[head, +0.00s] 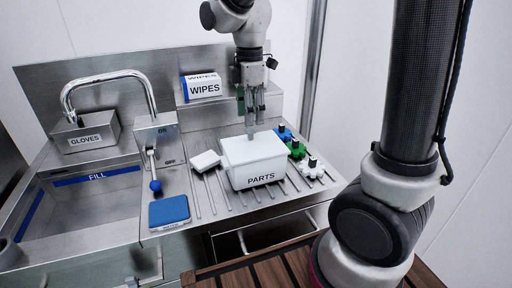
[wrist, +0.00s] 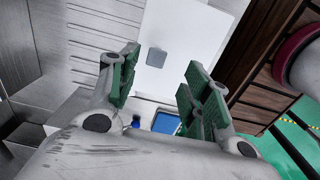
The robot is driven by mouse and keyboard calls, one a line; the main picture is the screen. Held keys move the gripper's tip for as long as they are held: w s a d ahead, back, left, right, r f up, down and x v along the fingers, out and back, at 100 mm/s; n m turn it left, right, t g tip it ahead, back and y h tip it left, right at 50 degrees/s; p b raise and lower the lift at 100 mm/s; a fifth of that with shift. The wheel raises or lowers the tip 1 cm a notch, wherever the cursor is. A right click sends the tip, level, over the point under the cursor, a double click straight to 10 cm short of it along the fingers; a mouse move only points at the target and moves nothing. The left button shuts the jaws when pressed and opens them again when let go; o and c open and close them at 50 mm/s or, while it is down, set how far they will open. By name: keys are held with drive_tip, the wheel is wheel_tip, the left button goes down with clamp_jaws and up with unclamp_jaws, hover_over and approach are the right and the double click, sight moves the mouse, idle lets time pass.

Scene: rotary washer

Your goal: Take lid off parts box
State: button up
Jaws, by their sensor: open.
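The white parts box (head: 262,178), labelled PARTS, stands upright on the ribbed steel counter. Its flat white lid (head: 258,150) lies on top and covers the inside. In the wrist view the lid (wrist: 190,35) shows a small grey square knob (wrist: 156,57) at its middle. My gripper (head: 252,118) points down just above the lid's back part. In the wrist view my gripper's green-padded fingers (wrist: 158,88) are spread apart, with nothing held. The knob lies in line with the space between them; I cannot tell the exact height gap.
Blue, green and white knobbed parts (head: 297,150) stand close to the box's right. A small white block (head: 205,161) is at its left, with a blue sponge (head: 169,211) in front. A WIPES box (head: 202,87) stands behind. The sink (head: 80,205) and faucet are at left.

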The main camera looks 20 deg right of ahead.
sight(250, 130)
drive_tip(key=f, duration=0.6)
drive_tip(key=shift+w+f, duration=0.2)
drive_tip(key=shift+w, duration=0.1)
clamp_jaws()
